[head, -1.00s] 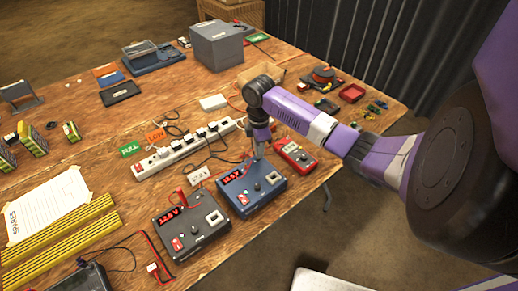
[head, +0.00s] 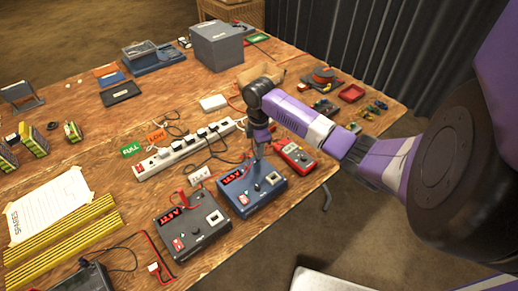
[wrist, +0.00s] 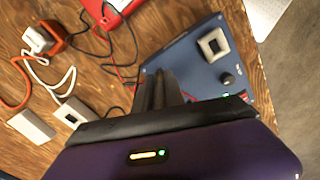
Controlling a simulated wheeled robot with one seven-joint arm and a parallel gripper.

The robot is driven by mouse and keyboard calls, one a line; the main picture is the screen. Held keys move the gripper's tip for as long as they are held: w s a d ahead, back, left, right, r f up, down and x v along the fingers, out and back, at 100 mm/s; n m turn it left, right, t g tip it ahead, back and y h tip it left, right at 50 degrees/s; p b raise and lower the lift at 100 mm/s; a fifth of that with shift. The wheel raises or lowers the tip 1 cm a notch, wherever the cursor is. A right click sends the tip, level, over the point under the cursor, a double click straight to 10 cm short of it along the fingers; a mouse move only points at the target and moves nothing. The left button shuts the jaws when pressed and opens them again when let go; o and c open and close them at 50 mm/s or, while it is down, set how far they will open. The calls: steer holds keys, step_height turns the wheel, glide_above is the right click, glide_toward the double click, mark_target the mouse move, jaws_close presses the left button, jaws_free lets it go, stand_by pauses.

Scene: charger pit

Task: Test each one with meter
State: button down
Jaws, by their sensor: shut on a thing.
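The red meter (head: 294,154) lies behind the blue charger box and partly shows at the top of the wrist view (wrist: 118,4). The blue box (head: 251,198) has a lit red display (head: 233,176), a knob and a white-framed socket; it also shows in the wrist view (wrist: 240,58). A dark grey box (head: 195,243) with a lit red display stands in front of it on the left. My gripper (head: 261,154) points down over the blue box's back part. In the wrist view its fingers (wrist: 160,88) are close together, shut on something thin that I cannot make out. Red and black leads run near them.
A white power strip (head: 190,148) with several plugs and cables lies behind the boxes. Green FULL (head: 131,150) and orange LOW (head: 156,135) cards lie beyond it. Yellow-black packs (head: 33,140) stand at the left. A paper sheet (head: 50,208) and yellow strips lie front left.

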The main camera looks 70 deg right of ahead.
steer(key=shift+f, duration=0.95)
stand_by(2.0)
steer(key=c, duration=1.3)
jaws_free()
steer(key=o, duration=0.3)
steer(key=shift+r, duration=0.1)
